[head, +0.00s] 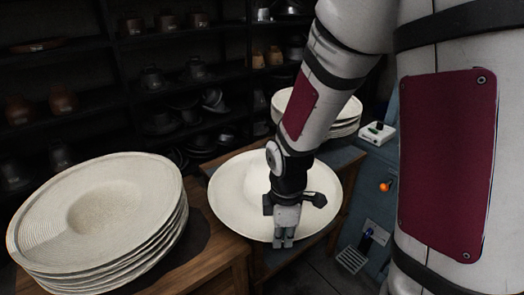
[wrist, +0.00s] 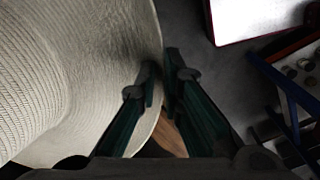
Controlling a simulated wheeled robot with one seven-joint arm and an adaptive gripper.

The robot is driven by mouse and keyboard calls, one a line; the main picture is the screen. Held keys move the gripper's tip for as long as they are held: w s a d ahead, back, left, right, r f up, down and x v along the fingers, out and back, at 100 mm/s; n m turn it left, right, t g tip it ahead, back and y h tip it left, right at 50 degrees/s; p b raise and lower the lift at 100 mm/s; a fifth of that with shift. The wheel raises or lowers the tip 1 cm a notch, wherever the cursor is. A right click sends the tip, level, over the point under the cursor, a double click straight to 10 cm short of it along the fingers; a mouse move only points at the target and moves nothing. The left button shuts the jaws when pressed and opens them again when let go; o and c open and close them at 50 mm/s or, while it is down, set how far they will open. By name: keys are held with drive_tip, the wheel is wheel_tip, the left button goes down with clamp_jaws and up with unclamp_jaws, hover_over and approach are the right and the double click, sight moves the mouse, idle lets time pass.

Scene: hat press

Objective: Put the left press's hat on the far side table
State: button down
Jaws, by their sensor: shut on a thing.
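A wooden side table (head: 345,160) shows around and below the hat. I cannot tell whether the hat rests on it or hangs just above it. My arm hides part of the hat's right side.
A tall stack of similar hats (head: 95,215) stands on a wooden table (head: 222,255) at left. Another hat stack (head: 345,128) stands behind my arm. A blue machine (head: 375,215) with an orange button is at right. Dark shelves (head: 75,55) line the back.

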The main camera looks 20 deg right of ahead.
drive_tip(key=f, duration=0.2)
drive_tip(key=w+f, duration=0.1)
drive_tip(key=f, duration=0.1)
drive_tip(key=shift+d+b, duration=0.4)
drive_tip(key=w+a, duration=0.1)
drive_tip(key=w, duration=0.4)
drive_tip(key=w+a+f, duration=0.1)
drive_tip(key=w, duration=0.4)
drive_tip(key=w+a, duration=0.1)
drive_tip(key=w, duration=0.4)
drive_tip(key=shift+f, duration=1.95)
drive_tip(key=shift+f, duration=0.2)
drive_tip(key=c, duration=1.9)
unclamp_jaws()
drive_tip(key=shift+c, duration=0.2)
drive_tip(key=shift+o, duration=1.1)
